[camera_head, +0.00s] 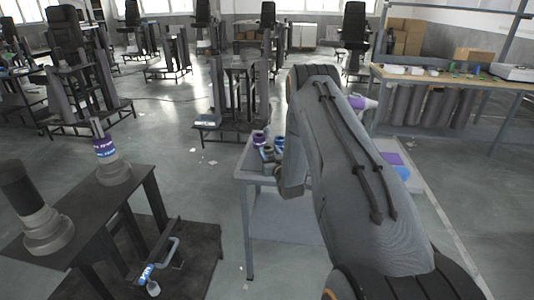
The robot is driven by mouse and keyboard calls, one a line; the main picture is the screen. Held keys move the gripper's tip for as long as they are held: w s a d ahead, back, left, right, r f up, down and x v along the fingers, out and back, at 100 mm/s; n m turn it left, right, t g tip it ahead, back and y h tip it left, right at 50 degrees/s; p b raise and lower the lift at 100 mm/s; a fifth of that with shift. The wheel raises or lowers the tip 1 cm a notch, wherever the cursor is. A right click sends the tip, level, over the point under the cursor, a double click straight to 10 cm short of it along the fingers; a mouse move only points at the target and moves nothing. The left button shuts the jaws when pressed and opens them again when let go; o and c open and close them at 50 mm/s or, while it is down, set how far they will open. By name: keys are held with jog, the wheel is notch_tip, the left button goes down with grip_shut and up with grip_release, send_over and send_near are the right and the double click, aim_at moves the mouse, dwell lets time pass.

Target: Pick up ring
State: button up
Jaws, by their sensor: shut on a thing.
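Several small ring-like parts sit close together on the grey table (248,170), left of my arm. One is a purple ring (258,138), one a dark grey part (267,154), and one a blue-grey part (279,144) at the arm's edge. I cannot tell which one the task means. My arm rises from the bottom right and bends down over this table. My gripper's fingers and anything between them are hidden behind the arm.
A dark bench (85,205) at the left bears a grey cylinder with a purple and white band (105,147) and a black-topped cylinder (40,215). Purple and blue items (402,172) lie right of my arm. A workbench (455,78) stands back right. Open floor separates bench and table.

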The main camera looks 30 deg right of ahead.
aim_at(269, 151)
jog(key=shift+r, duration=0.1)
jog(key=shift+r+b, duration=1.3)
jog(key=shift+r, duration=3.65)
